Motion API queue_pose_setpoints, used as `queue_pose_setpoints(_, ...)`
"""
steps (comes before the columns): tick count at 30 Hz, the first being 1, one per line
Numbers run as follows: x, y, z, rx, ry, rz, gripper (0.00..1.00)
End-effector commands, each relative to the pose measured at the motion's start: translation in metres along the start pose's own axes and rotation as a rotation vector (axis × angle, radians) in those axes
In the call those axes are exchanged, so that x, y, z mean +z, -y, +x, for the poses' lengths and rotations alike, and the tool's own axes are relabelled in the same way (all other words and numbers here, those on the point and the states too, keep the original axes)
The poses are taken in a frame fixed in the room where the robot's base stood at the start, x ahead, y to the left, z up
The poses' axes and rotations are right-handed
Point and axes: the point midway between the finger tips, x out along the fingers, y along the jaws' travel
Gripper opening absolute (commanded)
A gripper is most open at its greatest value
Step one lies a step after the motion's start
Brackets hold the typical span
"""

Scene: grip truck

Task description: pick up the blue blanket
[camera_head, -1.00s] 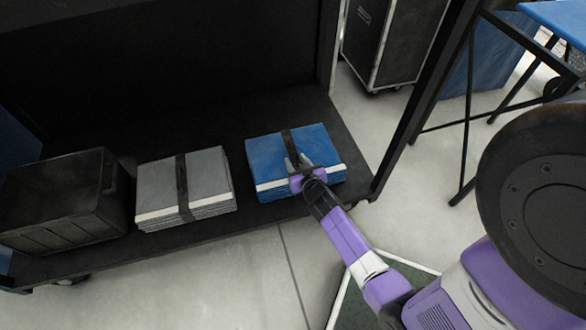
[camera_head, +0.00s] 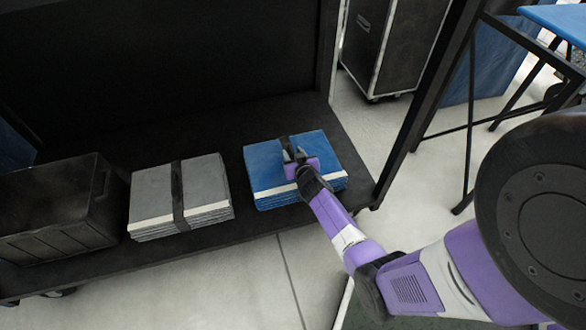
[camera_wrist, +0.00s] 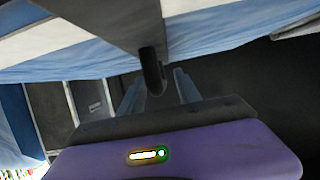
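The blue blanket (camera_head: 265,168) is a folded stack with a white band along its front edge and a black strap (camera_head: 284,143) across its top. It lies on the black shelf. My gripper (camera_head: 294,155) is over the blanket's top at the strap. In the wrist view, the blanket (camera_wrist: 215,40) spans the upper part, and the fingers of my gripper (camera_wrist: 157,85) stand apart with a dark strap-like piece (camera_wrist: 151,68) between them. The fingers do not look closed on it. Whether they touch the blanket is hard to tell.
A grey strapped blanket (camera_head: 150,190) and a black crate (camera_head: 60,235) stand left of the blue blanket on the shelf (camera_head: 240,225). A dark upright post (camera_head: 425,95) rises on the right. A black wheeled case (camera_head: 390,45) stands behind. Pale floor is clear in front.

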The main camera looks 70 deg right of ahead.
Motion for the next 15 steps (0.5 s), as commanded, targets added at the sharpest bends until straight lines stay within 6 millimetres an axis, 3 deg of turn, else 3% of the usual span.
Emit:
queue_pose_setpoints(4, -0.0001, 0.0002, -0.0006, 0.000, 0.000, 0.000, 0.36)
queue_pose_setpoints(9, 0.0000, 0.0003, -0.0007, -0.001, 0.000, 0.000, 0.03)
queue_pose_setpoints(15, 0.0000, 0.0003, -0.0008, -0.001, 0.000, 0.000, 0.00)
